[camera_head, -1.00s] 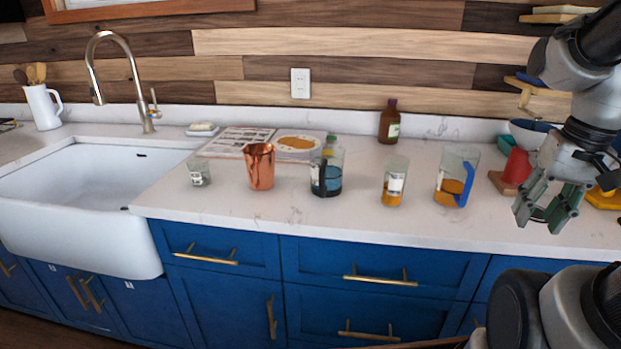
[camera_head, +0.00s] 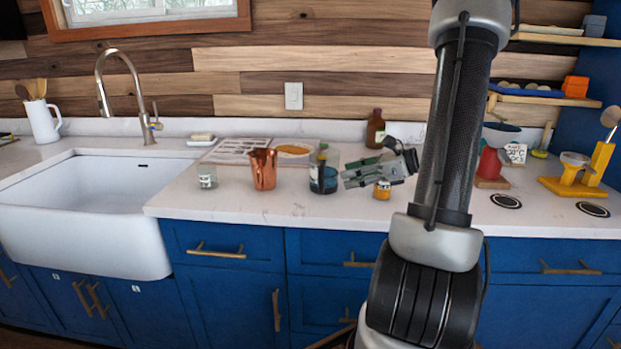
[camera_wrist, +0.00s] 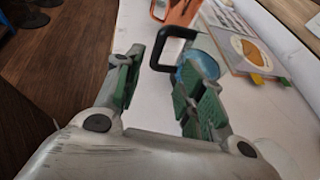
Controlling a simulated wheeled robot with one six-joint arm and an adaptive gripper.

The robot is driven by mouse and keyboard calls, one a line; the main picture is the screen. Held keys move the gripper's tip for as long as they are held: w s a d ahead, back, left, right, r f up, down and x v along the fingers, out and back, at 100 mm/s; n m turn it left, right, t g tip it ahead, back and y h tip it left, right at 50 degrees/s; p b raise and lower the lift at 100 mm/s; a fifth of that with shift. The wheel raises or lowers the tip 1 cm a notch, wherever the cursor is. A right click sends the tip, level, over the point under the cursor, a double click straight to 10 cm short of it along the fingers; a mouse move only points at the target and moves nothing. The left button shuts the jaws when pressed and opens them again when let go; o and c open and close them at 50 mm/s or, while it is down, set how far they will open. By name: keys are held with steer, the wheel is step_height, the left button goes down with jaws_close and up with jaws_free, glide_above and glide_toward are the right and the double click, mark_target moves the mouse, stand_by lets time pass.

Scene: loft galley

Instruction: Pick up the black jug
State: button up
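The black jug is a clear jug with a black handle and blue liquid in it (camera_head: 329,184). It stands upright on the counter, right of the copper cup. The jug's black handle (camera_wrist: 176,32) shows just beyond and partly between the fingertips. The right finger hides part of the blue jug body. I cannot tell whether either finger touches it.
The copper cup (camera_head: 263,169) stands close left of the jug, and a small glass (camera_head: 207,177) farther left. An orange-filled container (camera_head: 382,190) stands below my gripper. A brown bottle (camera_head: 375,129) is behind. A magazine (camera_head: 236,150) lies at the back.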

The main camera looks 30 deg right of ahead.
mark_target(323, 174)
steer(key=x, duration=0.7)
steer(key=shift+a+f, duration=0.1)
steer(key=shift+a, duration=0.3)
steer(key=shift+c, duration=0.5)
jaws_close()
